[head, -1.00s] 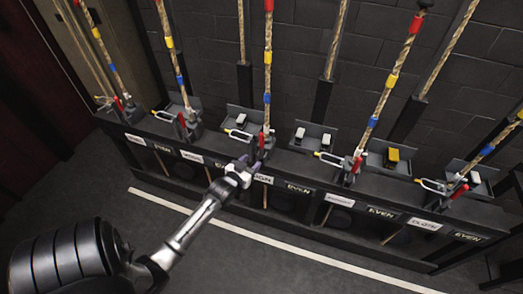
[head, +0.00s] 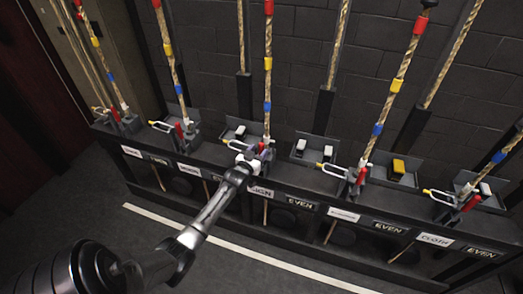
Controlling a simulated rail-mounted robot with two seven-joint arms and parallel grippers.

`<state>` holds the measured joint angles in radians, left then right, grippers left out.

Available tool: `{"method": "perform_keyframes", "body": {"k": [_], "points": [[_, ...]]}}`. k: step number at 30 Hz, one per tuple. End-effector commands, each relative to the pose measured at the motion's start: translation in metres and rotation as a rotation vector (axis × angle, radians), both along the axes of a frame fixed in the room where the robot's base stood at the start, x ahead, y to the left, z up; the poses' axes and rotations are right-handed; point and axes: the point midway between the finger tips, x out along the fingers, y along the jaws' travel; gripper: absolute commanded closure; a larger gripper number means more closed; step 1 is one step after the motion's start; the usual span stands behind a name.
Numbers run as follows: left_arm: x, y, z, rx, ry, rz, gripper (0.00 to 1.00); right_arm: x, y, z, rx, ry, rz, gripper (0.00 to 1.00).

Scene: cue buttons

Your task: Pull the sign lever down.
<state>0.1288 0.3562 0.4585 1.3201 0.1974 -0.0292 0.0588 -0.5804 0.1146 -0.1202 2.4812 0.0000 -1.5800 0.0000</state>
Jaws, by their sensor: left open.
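The sign lever (head: 262,147) is a small red handle at the foot of the middle rope, on the rail above a white label (head: 263,191) that reads "IGN", its first letter hidden by my arm. My left gripper (head: 256,158) is open right at this handle, just below it in the picture. The fingers overlap the foot of the lever, so I cannot tell whether they touch it. The lower part of the handle is hidden. My right gripper is not in view.
Other red levers stand along the dark rail, one nearby on the right (head: 361,177) and one on the left (head: 180,131). Grey trays behind hold white blocks and a yellow block (head: 398,166). Banded ropes rise from the rail. The floor in front (head: 330,265) is clear.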

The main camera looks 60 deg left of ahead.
Motion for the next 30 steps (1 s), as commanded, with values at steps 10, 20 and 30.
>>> {"method": "perform_keyframes", "body": {"k": [10,20,30], "points": [[0.025,0.013,0.000,-0.001,0.000,-0.001,0.51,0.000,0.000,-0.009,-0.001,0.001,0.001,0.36],[0.026,0.014,0.000,0.000,0.000,0.000,0.51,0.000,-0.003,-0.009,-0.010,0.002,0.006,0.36],[0.026,0.014,0.000,0.000,0.000,0.000,0.82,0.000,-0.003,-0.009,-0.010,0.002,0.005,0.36]]}}
